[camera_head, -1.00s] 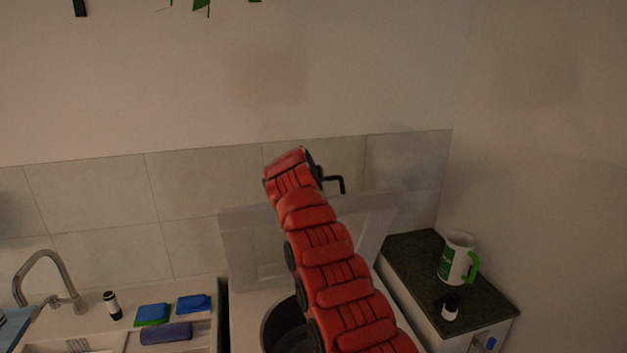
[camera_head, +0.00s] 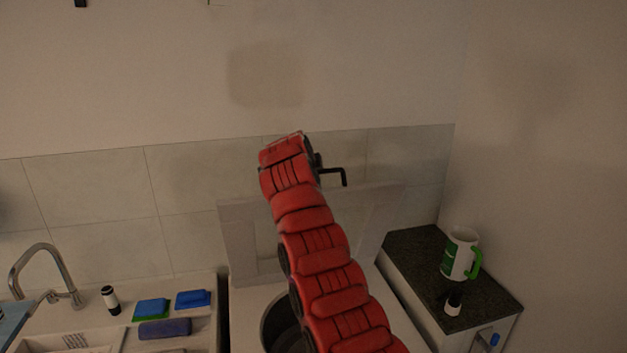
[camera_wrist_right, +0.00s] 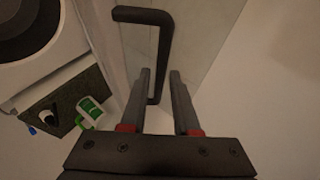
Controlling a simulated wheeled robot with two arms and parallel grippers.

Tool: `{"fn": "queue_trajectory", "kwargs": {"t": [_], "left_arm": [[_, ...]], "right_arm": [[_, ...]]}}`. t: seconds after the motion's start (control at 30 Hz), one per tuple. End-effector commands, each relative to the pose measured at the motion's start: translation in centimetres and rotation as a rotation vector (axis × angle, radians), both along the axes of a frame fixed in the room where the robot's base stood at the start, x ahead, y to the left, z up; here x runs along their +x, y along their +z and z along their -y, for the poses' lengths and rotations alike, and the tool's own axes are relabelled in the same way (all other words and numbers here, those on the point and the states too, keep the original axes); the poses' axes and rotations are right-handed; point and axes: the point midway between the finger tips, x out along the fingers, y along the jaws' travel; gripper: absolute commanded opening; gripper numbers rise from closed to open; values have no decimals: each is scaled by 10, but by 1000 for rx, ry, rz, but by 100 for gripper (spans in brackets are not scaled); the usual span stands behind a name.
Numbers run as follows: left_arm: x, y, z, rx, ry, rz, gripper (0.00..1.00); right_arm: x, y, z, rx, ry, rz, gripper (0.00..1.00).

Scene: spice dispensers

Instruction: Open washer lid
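The washer (camera_head: 243,305) has a white top with a dark round opening (camera_head: 278,325), which also shows in the right wrist view (camera_wrist_right: 30,25). Its pale lid (camera_head: 240,240) stands raised, close to the tiled wall. A black bent handle (camera_head: 335,172) sticks out near the lid's top edge. In the right wrist view, the handle (camera_wrist_right: 158,45) runs down by the fingers of my right gripper (camera_wrist_right: 159,73), which are apart, with its lower end seen between them. I cannot tell whether they touch. My red arm hides part of the lid and the gripper in the head view. My left gripper is not in view.
A dark-topped cabinet (camera_head: 410,250) stands right of the washer, with a white and green mug (camera_head: 456,254) and a small dark and white container (camera_head: 453,304). Left is a counter with a tap (camera_head: 70,285), sponges (camera_head: 192,299) and a bottle (camera_head: 110,299). The wall is close behind.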

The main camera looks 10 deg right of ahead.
Motion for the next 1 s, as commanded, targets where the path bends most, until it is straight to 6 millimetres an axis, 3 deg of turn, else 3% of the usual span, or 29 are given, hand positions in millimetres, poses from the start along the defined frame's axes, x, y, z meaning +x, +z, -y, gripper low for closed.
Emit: {"fn": "queue_trajectory", "kwargs": {"t": [0.23,0.5,0.7,1.0], "left_arm": [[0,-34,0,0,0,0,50],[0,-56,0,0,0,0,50],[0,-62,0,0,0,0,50],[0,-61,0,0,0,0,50]], "right_arm": [[-43,25,-23,2,5,9,30],[-92,58,-45,1,4,0,30],[-109,73,-52,0,3,1,30],[-111,75,-52,0,1,-1,30]]}}
